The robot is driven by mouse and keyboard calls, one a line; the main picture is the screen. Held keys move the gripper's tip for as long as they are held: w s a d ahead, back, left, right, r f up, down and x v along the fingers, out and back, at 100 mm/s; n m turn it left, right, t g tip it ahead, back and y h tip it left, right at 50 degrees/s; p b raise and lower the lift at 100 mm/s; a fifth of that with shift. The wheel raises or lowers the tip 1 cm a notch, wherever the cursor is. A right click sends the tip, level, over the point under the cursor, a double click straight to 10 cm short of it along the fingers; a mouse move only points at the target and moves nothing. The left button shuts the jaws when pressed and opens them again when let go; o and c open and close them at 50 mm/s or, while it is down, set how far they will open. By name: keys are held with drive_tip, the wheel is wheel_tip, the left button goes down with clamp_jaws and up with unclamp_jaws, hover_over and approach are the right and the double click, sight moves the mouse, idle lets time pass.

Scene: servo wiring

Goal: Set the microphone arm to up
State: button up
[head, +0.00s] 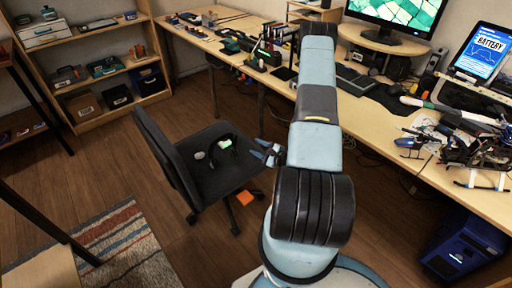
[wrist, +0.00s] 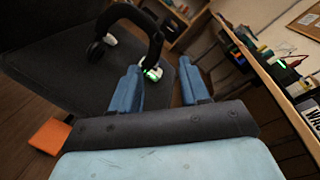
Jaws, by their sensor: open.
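A black headset (head: 234,160) sits on the seat of the dark office chair (head: 200,185). It also shows in the wrist view (wrist: 152,22), its band arching up from a dark ear cup with a pale part at the left and a white ear piece with a green light (wrist: 152,73) nearer me. I cannot clearly make out the microphone arm. My gripper (head: 268,152) is just right of the headset in the head view. In the wrist view my gripper (wrist: 160,84) is open and empty. Its left finger overlaps the edge of the lit ear piece; I cannot tell whether they touch.
The chair back (head: 160,150) rises left of the headset. An orange item (head: 243,198) is low by the chair. The long desk (head: 440,180) at the right holds a toy helicopter, tablet and monitor. A shelf (head: 100,85) stands at the back left, a striped rug (head: 110,255) in front.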

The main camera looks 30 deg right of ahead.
drive_tip(key=shift+c, duration=0.4)
drive_tip(key=shift+w+d+f, duration=0.1)
drive_tip(key=shift+f, duration=0.05)
drive_tip(key=shift+c, duration=0.8)
drive_tip(key=d+f+y, duration=0.1)
drive_tip(key=w+d+f+m+y, duration=0.1)
drive_tip(key=y, duration=0.1)
drive_tip(key=d+f+m+y, duration=0.1)
drive_tip(key=y, duration=0.1)
drive_tip(key=shift+w+d+f+t, duration=0.2)
drive_tip(key=shift+w+d+t, duration=0.1)
drive_tip(key=shift+t, duration=0.1)
clamp_jaws()
drive_tip(key=s+d+f+g+y, duration=0.1)
drive_tip(key=d+f+y, duration=0.2)
drive_tip(key=d+y, duration=0.1)
drive_tip(key=x, duration=1.4)
drive_tip(key=shift+s+a, duration=0.2)
drive_tip(key=shift+s, duration=0.05)
